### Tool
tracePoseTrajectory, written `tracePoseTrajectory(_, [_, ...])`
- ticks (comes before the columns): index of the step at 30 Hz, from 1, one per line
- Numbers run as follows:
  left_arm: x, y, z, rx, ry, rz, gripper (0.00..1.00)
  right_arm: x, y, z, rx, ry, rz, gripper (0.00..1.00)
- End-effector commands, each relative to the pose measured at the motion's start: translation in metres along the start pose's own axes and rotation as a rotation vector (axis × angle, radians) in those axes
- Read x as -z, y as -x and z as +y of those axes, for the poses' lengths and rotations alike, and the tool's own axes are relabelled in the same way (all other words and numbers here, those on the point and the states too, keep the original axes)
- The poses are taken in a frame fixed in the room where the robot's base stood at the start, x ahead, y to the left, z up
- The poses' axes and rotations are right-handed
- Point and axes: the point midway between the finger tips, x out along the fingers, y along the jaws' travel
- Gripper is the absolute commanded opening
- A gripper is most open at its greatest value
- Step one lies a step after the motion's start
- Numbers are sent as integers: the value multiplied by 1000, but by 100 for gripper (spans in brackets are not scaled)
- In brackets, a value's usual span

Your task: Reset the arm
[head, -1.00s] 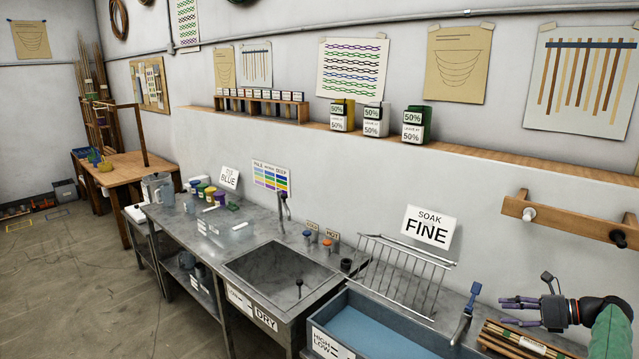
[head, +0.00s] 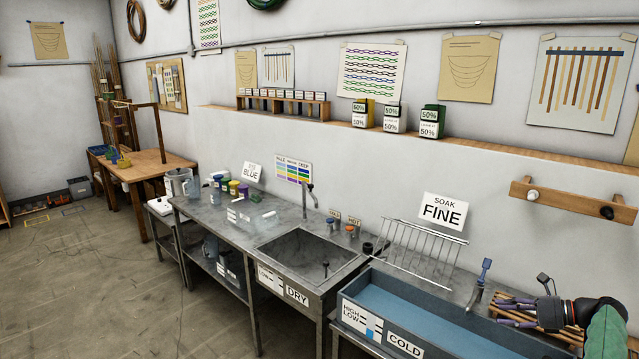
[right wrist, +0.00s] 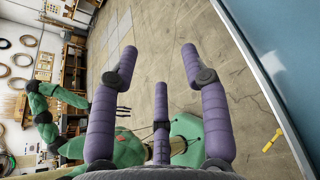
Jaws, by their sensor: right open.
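My right gripper (head: 508,311) is at the lower right of the head view, at the end of my green arm. Its purple fingers point left, in front of the bundle of cane rods (head: 512,302) in the picture. In the right wrist view, the fingers (right wrist: 160,62) are spread apart with nothing between them. Bare floor lies beyond them.
A blue soak trough (head: 400,305) lies left of the right gripper, with a tap (head: 480,283) at its right end. A wire rack (head: 425,252) and a sink (head: 308,258) are farther left. A wooden peg rail (head: 570,200) is above the gripper. The floor (head: 130,285) at left is open.

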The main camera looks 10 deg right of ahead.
Motion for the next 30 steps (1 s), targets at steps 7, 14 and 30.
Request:
tracePoseTrajectory(7, [0, -2, 0, 0, -1, 1, 40, 19, -39, -17, 16, 15, 25, 46])
tracePoseTrajectory(14, [0, -4, -2, 0, 0, 0, 40, 51, -92, -33, 36, 51, 79, 46])
tracePoseTrajectory(30, [1, -16, -6, 0, -1, 0, 40, 257, -309, 25, -71, 483, 513, 46])
